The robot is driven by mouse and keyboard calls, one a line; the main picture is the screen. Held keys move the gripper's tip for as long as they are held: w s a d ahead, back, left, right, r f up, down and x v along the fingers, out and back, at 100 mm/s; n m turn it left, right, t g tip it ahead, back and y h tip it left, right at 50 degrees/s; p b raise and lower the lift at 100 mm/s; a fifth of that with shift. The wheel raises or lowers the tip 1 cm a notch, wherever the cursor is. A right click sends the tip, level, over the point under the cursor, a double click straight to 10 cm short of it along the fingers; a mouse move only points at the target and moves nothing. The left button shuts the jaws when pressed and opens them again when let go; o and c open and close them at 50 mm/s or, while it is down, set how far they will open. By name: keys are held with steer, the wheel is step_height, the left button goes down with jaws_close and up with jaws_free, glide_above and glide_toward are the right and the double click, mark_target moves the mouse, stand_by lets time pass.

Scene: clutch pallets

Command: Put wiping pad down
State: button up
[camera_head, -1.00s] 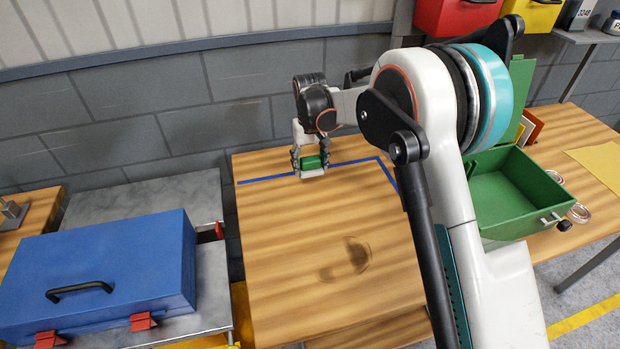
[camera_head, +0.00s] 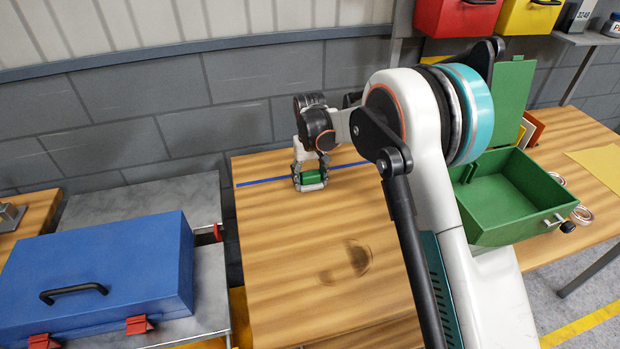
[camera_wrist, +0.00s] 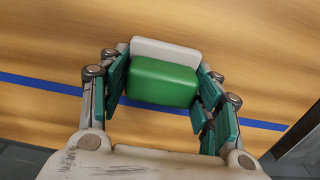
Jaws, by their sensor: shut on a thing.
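The wiping pad (camera_head: 312,177) is a small block with a green body and a white layer. My gripper (camera_head: 311,179) is shut on it near the far edge of the wooden table (camera_head: 290,250). In the wrist view the green pad (camera_wrist: 163,82) sits between the two fingers (camera_wrist: 162,92), with its white part on the far side. The pad is at or just above the tabletop; I cannot tell whether it touches. A blue line (camera_head: 268,181) on the table runs beside and behind the pad.
A blue toolbox (camera_head: 100,270) stands on a grey surface at the left. An open green box (camera_head: 510,195) sits on another table at the right. Red (camera_head: 458,15) and yellow (camera_head: 530,17) bins hang above. The table's middle is clear apart from a dark stain (camera_head: 350,262).

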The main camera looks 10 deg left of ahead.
mark_target(310, 172)
steer(key=shift+s+f, duration=0.1)
steer(key=shift+f, duration=0.25)
steer(key=o, duration=1.1)
steer(key=shift+d, duration=0.1)
steer(key=shift+o, duration=1.1)
steer(key=shift+f, duration=0.15)
step_height(310, 172, up, 13)
steer(key=p, duration=0.3)
steer(key=shift+p, duration=0.3)
